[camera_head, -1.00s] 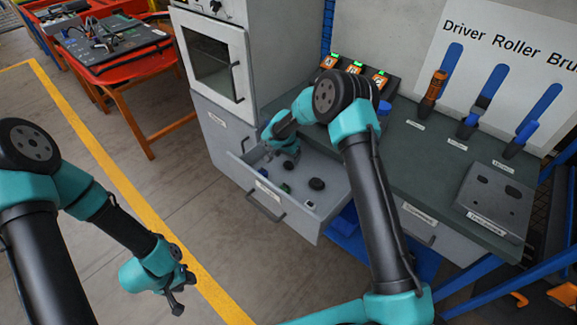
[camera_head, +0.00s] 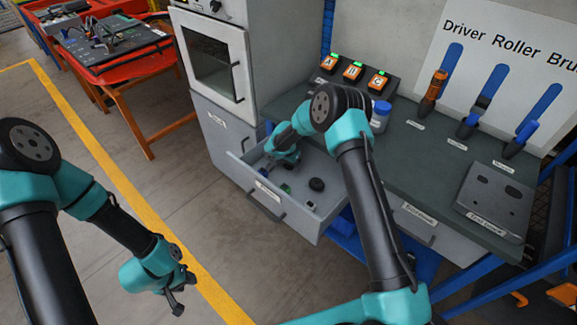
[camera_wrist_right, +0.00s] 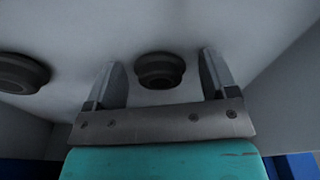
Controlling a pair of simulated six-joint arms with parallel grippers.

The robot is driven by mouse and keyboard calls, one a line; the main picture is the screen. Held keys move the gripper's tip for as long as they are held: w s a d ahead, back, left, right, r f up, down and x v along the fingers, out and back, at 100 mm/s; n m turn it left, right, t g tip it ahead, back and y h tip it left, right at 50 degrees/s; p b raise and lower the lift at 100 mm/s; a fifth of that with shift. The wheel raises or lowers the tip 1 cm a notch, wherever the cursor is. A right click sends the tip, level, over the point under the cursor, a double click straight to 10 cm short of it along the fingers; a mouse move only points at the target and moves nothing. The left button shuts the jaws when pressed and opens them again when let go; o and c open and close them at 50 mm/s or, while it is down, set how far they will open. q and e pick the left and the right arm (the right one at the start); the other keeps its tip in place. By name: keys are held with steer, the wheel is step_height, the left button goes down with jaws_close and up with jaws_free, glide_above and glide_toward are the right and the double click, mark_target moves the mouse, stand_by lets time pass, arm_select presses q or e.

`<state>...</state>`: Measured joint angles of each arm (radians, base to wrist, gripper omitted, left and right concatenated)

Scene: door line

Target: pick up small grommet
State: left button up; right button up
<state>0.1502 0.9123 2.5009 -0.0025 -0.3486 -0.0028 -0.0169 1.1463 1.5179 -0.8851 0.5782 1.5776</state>
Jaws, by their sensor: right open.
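The small grommet (camera_wrist_right: 160,70) is a dark ringed piece on the drawer floor. In the right wrist view it sits between the two fingers of my right gripper (camera_wrist_right: 160,80), which is open with a gap on both sides. In the head view my right gripper (camera_head: 283,160) is low inside the open drawer, and the arm hides the small grommet. A larger dark grommet (camera_head: 316,184) lies nearer the drawer's front; it also shows in the right wrist view (camera_wrist_right: 20,73). My left gripper (camera_head: 182,291) hangs over the floor, its fingers apart and empty.
The open grey drawer (camera_head: 262,205) has walls around the parts. A green piece (camera_head: 286,189) and a small whitish piece (camera_head: 310,205) lie near its front. A blue-capped bottle (camera_head: 380,117) and a row of lettered buttons (camera_head: 353,71) stand on the worktop.

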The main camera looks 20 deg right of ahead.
stand_by(0.3)
steer(key=c, duration=1)
steer(key=shift+o, duration=0.2)
steer(key=shift+r, duration=0.1)
steer(key=shift+r, duration=0.6)
steer(key=s, duration=0.1)
steer(key=s+d, duration=0.2)
steer(key=shift+s+r, duration=0.2)
steer(key=shift+s, duration=0.1)
step_height(320, 180, up, 13)
steer(key=shift+r, duration=0.1)
